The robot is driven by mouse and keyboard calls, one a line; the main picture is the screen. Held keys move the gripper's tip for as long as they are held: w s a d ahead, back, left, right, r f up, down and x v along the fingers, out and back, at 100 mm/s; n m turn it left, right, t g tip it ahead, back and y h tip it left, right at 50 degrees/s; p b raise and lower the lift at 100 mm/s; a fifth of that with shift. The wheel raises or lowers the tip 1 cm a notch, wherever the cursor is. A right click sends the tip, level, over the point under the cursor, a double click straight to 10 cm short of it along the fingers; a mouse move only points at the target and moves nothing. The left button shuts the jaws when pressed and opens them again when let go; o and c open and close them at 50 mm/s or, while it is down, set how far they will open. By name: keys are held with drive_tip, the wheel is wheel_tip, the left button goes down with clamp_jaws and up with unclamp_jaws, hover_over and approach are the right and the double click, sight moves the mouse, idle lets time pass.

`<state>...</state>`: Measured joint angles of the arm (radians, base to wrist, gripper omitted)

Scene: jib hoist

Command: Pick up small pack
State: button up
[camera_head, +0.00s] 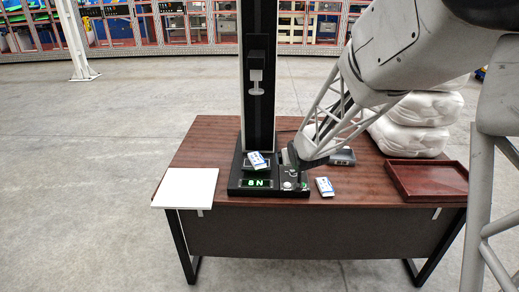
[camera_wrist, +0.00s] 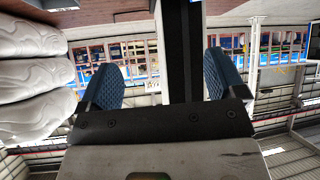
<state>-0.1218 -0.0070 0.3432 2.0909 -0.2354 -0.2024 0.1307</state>
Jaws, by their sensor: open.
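One small white-and-blue pack (camera_head: 257,160) rests tilted on the base of the black test stand (camera_head: 258,100). Another small white-and-blue pack (camera_head: 325,187) lies on the table to the right of the stand base. My gripper (camera_head: 293,172) is low over the right part of the stand base, between the two packs. In the wrist view my gripper (camera_wrist: 163,78) shows two blue padded fingers spread wide, with nothing between them. The stand's dark column rises behind that gap. I cannot make out either pack in the wrist view.
A green display (camera_head: 257,183) on the stand reads "8 N". A white board (camera_head: 186,188) lies at the table's left corner. A grey device (camera_head: 342,157) sits behind my gripper. A red-brown tray (camera_head: 428,181) is at right, with white sacks (camera_head: 408,138) behind.

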sight(260, 163)
drive_tip(key=w+a+f+y, duration=0.1)
drive_tip(key=w+a+f, duration=0.2)
drive_tip(key=f, duration=0.1)
drive_tip(key=w+a+f+n+t+y, duration=0.1)
drive_tip(key=w+a+f, duration=0.1)
drive_tip(key=w+f, duration=0.1)
drive_tip(key=w+a+f+t+y, duration=0.1)
drive_tip(key=w+a+f, duration=0.2)
drive_tip(key=w+f, duration=0.1)
drive_tip(key=shift+w+a+f+n+y, duration=0.1)
drive_tip(key=shift+a+f+n+y, duration=0.25)
drive_tip(key=shift+f, duration=0.3)
drive_tip(key=shift+x, duration=1.25)
drive_tip(key=shift+w, duration=0.1)
drive_tip(key=shift+x, duration=2.55)
drive_tip(key=shift+d+r, duration=0.1)
drive_tip(key=shift+c, duration=0.3)
drive_tip(key=c, duration=1)
